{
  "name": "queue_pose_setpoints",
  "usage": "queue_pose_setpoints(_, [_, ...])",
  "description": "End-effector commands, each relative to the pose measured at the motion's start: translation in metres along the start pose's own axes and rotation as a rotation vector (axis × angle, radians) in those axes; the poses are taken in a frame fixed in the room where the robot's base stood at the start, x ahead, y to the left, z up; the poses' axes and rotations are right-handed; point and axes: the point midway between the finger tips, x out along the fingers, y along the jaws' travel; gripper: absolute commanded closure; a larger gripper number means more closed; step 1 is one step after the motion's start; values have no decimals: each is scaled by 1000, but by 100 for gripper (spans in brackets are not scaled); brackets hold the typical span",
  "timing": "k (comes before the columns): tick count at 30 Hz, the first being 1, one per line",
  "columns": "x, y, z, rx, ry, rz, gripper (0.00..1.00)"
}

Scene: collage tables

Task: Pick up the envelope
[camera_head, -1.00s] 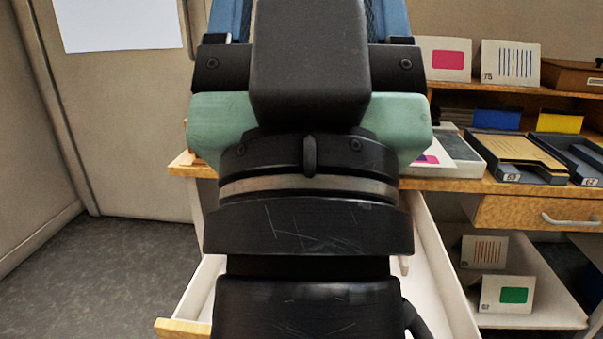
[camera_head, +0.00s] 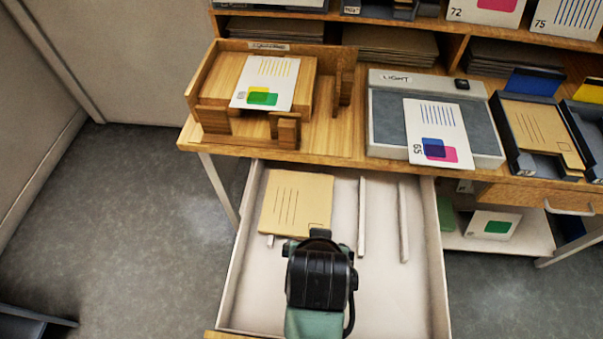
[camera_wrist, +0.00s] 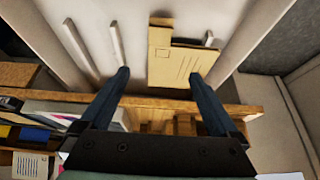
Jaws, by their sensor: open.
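A tan envelope (camera_head: 297,203) with several printed lines lies in the back left of the open white drawer (camera_head: 385,290). In the wrist view the envelope (camera_wrist: 175,66) shows beyond and between the fingers, with a tab at one end. My gripper (camera_wrist: 158,75) is open and empty, its two dark fingers apart. In the head view the end of my arm (camera_head: 318,270) is over the drawer, just in front of the envelope, and hides its fingers. I cannot tell the exact height above the envelope.
Two pale divider strips (camera_head: 362,217) lie right of the envelope. The desk edge (camera_head: 335,155) overhangs the drawer's back. On the desk stand a wooden tray (camera_head: 208,85) with a card, a light box (camera_head: 385,110) with a card, and dark trays (camera_head: 508,105).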

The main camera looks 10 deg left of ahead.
Motion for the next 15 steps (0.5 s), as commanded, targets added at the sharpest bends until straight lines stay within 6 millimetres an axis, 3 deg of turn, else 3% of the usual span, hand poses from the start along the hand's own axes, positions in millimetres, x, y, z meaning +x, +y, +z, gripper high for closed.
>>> queue_pose_setpoints(5, [2, 1, 25, -1, -94, 3, 4])
queue_pose_setpoints(15, [63, 2, 32, 0, -96, 4, 4])
